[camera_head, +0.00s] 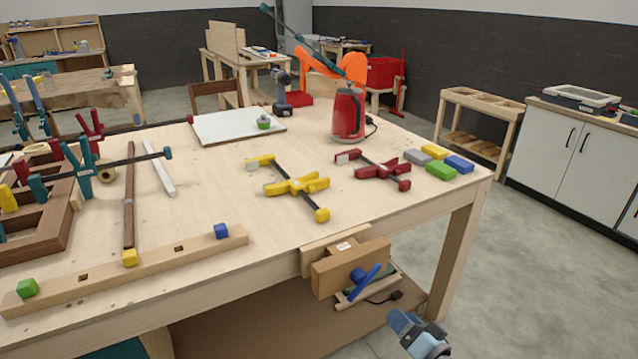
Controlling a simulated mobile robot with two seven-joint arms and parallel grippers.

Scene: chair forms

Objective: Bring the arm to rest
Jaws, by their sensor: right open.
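My right gripper (408,326) shows at the bottom edge, right of the middle, in the head view. It is open and nothing shows between its fingers. It is low, over the floor side of the wooden workbench (215,215), to the right of the vise (350,268) on the bench's front edge. It appears apart from the vise and from the bench leg. Most of my right arm is out of the picture. My left gripper is not in view.
A yellow clamp (296,185), a red clamp (378,167), several coloured blocks (440,170) and a red container (347,115) are on the bench. A long wooden bar (130,270) lies near its front edge. Bare floor (540,270) is free at right.

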